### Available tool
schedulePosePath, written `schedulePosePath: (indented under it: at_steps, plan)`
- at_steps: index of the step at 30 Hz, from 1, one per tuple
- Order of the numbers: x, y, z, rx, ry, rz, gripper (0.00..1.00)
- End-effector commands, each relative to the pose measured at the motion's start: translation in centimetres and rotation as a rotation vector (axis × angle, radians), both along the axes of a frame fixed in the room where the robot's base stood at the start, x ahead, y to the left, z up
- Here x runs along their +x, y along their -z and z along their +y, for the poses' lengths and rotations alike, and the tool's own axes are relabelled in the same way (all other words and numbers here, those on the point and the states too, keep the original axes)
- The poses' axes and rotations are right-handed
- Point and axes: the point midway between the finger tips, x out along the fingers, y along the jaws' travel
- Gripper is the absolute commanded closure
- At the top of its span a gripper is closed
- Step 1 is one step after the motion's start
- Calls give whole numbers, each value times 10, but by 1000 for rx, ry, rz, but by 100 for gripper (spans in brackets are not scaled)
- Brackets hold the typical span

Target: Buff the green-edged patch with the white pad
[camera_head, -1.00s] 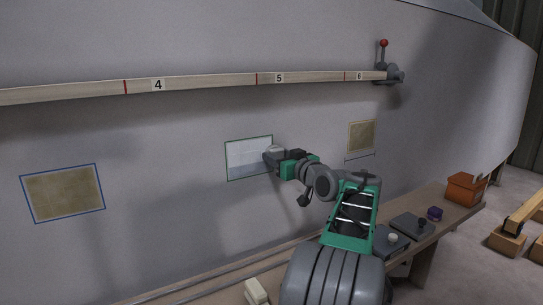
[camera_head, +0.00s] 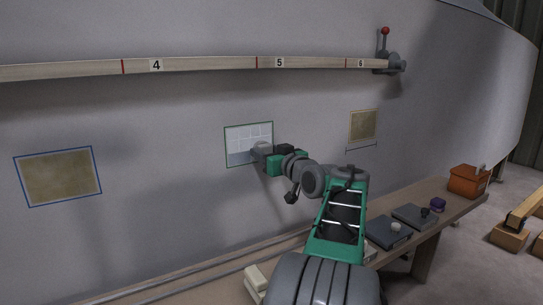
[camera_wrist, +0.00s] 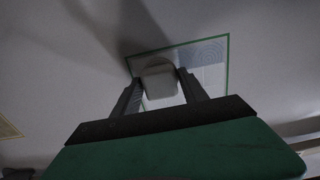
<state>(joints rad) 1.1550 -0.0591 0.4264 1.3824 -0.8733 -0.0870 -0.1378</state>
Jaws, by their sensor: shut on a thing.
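The green-edged patch (camera_head: 240,135) is on the grey hull wall, below the numbered rail. My gripper (camera_head: 264,153) is at the lower right part of the patch. In the wrist view my gripper (camera_wrist: 160,82) is shut on the pale pad (camera_wrist: 160,76), which sits between the fingers over the patch. The pad hides part of the patch. I cannot tell for certain whether its face touches the surface.
A blue-edged tan patch (camera_head: 58,177) is at left, another tan patch (camera_head: 364,126) at right. The wooden rail (camera_head: 200,67) runs above to a red-knobbed lever (camera_head: 385,32).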

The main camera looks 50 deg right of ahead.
Motion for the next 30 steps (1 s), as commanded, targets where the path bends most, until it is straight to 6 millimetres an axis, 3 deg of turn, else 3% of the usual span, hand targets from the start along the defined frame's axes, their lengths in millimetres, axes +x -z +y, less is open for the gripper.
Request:
schedulePosePath:
  at_steps: [3, 30]
  plan:
    - [4, 3, 14, -1, -3, -1, 85]
    - [21, 2, 72, 0, -3, -1, 85]
